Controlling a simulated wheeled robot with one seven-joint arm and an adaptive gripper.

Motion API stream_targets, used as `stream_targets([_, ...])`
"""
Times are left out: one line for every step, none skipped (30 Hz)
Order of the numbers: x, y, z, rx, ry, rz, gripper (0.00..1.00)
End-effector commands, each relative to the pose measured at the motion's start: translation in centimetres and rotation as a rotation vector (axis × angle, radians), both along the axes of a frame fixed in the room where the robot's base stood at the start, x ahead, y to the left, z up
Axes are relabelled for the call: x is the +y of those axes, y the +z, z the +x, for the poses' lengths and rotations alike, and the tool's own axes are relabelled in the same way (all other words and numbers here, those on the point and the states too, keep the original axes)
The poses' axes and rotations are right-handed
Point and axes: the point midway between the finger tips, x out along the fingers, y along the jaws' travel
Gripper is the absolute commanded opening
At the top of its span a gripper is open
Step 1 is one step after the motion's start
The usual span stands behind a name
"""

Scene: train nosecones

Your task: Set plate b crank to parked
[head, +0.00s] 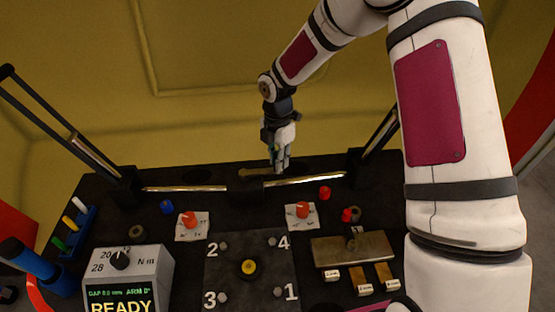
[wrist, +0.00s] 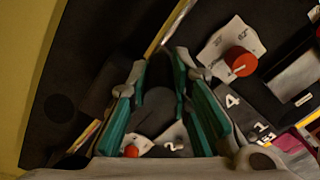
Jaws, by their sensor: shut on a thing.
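My gripper (head: 281,167) points down at the back middle of the black panel, by a short tan-brown bar (head: 258,172). In the wrist view its green-padded fingers (wrist: 168,112) stand either side of a dark rounded part (wrist: 156,108) and are shut on it. I cannot tell whether this part is the plate b crank. Two red knobs on white marked cards stand in front of the gripper, one left (head: 190,219) and one right (head: 303,210). The right one also shows in the wrist view (wrist: 240,62). No plate b lettering is readable.
Shiny rods (head: 185,188) run along the back between black blocks. A square plate numbered 1 to 4 (head: 232,290) with a yellow knob (head: 249,267) lies in front. A grey READY box (head: 155,265) is at left, a brass plate (head: 340,248) at right.

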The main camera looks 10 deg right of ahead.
Motion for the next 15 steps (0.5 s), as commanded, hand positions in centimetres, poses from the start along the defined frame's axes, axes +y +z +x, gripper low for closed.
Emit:
stream_targets([-0.07,0.09,0.25,-0.007,-0.003,0.001,0.00])
stream_targets([-0.07,0.09,0.25,-0.007,-0.003,0.001,0.00])
stream_targets([-0.06,0.09,0.25,-0.007,-0.003,0.001,0.26])
stream_targets([-0.06,0.09,0.26,-0.008,-0.003,0.001,0.32])
stream_targets([-0.05,0.09,0.25,-0.007,-0.002,0.001,0.39])
stream_targets([-0.05,0.09,0.22,-0.007,-0.002,0.001,0.40])
stream_targets([-0.04,0.08,0.20,-0.005,-0.002,0.001,0.40])
stream_targets([-0.02,0.07,0.18,-0.005,-0.002,0.001,0.40])
stream_targets([-0.02,0.06,0.16,-0.004,-0.002,0.000,0.40])
stream_targets([-0.02,0.06,0.14,-0.004,-0.001,0.000,0.40])
stream_targets([-0.01,0.06,0.14,-0.004,-0.001,0.000,0.40])
stream_targets([0.00,0.05,0.12,-0.003,-0.001,0.001,0.40])
stream_targets([0.00,0.06,0.11,-0.003,-0.001,0.001,0.40])
stream_targets([0.00,0.10,0.11,-0.003,-0.001,0.001,0.40])
stream_targets([0.00,0.21,0.11,-0.003,-0.001,0.001,0.40])
